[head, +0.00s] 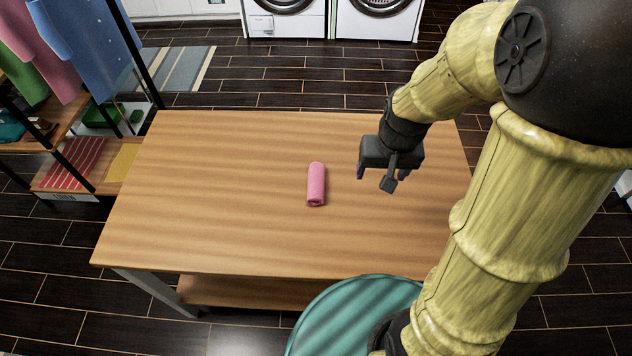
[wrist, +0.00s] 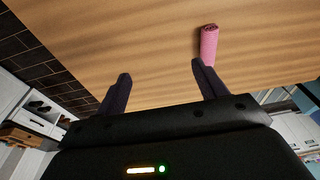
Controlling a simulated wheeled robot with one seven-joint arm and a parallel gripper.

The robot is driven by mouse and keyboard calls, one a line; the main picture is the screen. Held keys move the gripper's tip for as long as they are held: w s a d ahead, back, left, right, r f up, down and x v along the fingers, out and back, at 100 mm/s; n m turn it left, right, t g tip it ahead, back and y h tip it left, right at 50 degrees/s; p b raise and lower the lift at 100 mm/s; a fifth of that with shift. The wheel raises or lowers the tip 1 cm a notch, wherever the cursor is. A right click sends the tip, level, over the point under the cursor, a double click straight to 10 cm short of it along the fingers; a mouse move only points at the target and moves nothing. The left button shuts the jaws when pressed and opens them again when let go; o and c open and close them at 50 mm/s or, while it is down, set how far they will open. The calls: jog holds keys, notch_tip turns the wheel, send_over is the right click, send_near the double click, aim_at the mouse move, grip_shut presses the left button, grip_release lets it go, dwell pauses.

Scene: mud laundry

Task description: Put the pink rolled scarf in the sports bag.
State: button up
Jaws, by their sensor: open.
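The pink rolled scarf (head: 316,184) lies alone near the middle of the wooden table (head: 220,190), its long side running roughly front to back. It also shows in the wrist view (wrist: 209,44), just beyond the right fingertip. My gripper (head: 375,180) is open and empty, above the table to the right of the scarf and apart from it. In the wrist view its two dark fingers (wrist: 163,70) are spread with nothing between them. I cannot make out a sports bag in either view.
A clothes rack (head: 130,50) with hanging garments and shelves stands at the left. White washing machines (head: 285,25) are at the back. A striped rug (head: 185,68) lies on the dark floor behind the table. The rest of the tabletop is clear.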

jog(key=w+a+f+g+p, duration=0.1)
jog(key=w+a+p, duration=0.1)
jog(key=w+a, duration=0.55)
jog(key=g, duration=0.1)
send_over(317, 170)
notch_tip(317, 170, down, 3)
jog(key=shift+w+f+p, duration=0.1)
jog(key=shift+f+p, duration=0.05)
jog(key=shift+p, duration=0.2)
notch_tip(317, 170, down, 12)
jog(key=shift+f+p, duration=0.1)
jog(key=shift+p, duration=0.85)
